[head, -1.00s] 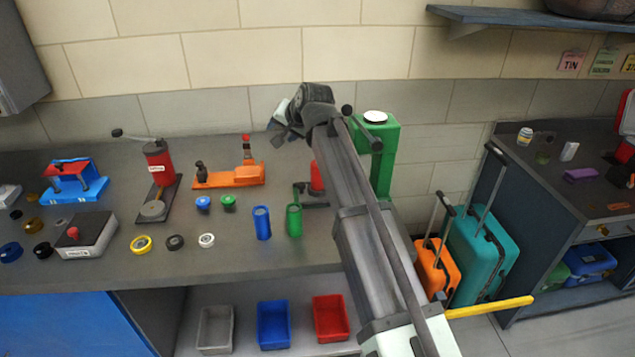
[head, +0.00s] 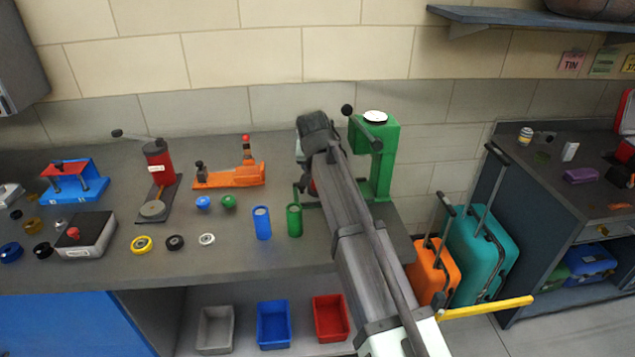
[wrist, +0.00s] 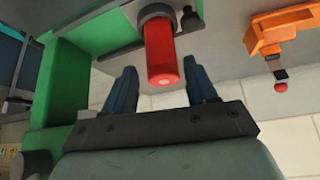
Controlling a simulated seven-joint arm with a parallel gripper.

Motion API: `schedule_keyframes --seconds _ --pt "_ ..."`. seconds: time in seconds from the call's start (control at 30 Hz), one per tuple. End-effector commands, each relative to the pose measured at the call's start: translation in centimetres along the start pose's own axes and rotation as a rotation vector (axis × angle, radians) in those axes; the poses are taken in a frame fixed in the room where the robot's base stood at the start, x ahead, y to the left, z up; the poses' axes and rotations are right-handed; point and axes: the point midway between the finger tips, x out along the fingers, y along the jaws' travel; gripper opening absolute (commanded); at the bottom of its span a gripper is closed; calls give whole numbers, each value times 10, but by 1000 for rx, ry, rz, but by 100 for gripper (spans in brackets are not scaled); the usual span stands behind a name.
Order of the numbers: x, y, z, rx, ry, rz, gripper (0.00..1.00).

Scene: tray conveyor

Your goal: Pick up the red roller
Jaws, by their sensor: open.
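The red roller (wrist: 163,48) is a red cylinder with a dark grey collar at its far end in the wrist view. My gripper (wrist: 161,75) is open, with its two dark blue fingers either side of the roller's near end. Gaps show between the roller and both fingers, and the jaws hold nothing. In the head view only a small red patch of the roller (head: 312,187) shows beside my arm. My arm hides the rest of it and my gripper's fingers there.
A green press (head: 387,155) stands close to the right of my arm, and its green body (wrist: 60,80) fills the wrist view's left. A blue cylinder (head: 262,223) and a green cylinder (head: 294,220) stand in front. An orange tool (head: 230,177) lies to the left.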

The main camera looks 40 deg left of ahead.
Motion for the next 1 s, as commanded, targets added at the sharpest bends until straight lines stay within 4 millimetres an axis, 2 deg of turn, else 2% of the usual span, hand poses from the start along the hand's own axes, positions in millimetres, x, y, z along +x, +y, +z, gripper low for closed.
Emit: schedule_keyframes --seconds 0.1,0.37,0.73,1.0 --pt "11 0 0 0 -2 0 57" --pt "20 0 0 1 0 -1 57" --pt "64 -1 1 1 -2 -1 57" --pt "67 -1 1 1 0 -2 57"
